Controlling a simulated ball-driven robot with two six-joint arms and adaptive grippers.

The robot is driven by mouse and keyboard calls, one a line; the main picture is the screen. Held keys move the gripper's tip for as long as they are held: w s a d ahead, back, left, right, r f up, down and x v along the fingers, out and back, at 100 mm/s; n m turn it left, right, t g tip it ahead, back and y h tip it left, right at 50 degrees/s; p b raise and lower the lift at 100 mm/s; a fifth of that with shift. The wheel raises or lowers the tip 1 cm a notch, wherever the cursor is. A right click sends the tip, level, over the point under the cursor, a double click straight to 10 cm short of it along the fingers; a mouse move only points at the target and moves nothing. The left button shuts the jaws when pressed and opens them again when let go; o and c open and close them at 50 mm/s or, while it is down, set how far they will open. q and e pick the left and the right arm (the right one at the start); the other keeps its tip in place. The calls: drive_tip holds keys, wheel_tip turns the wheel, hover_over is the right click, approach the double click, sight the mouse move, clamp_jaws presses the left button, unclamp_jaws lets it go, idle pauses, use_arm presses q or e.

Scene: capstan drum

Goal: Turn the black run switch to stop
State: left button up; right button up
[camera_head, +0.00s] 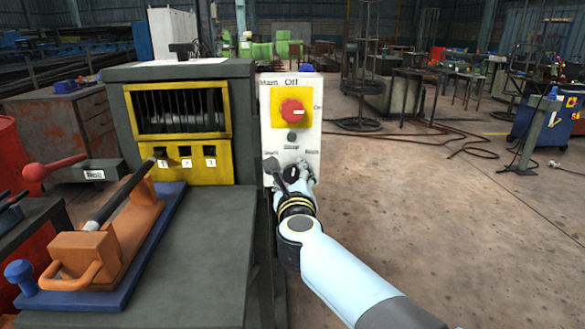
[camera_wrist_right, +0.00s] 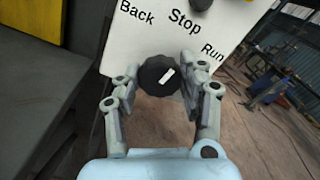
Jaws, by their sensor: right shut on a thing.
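The white control panel (camera_head: 310,132) stands at the right side of the dark machine. The black run switch (camera_wrist_right: 157,77) sits low on it, below Back, Stop and Run labels. My left gripper is not in view.
A red main switch on a yellow plate (camera_head: 292,111) is above, with a small dark knob (camera_head: 291,137) between. A grey bench (camera_head: 205,235) carries an orange lever device (camera_head: 100,245) at left. Open floor (camera_head: 440,220) lies to the right.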

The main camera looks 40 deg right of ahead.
drive_tip(key=shift+n+p, duration=0.45)
drive_tip(key=shift+n, duration=0.45)
drive_tip(key=o, duration=1.2)
drive_tip(key=shift+a, duration=0.1)
drive_tip(key=shift+c, duration=0.2)
drive_tip(key=v, duration=0.7)
drive_tip(key=shift+s, duration=0.25)
drive_tip(key=shift+a, duration=0.1)
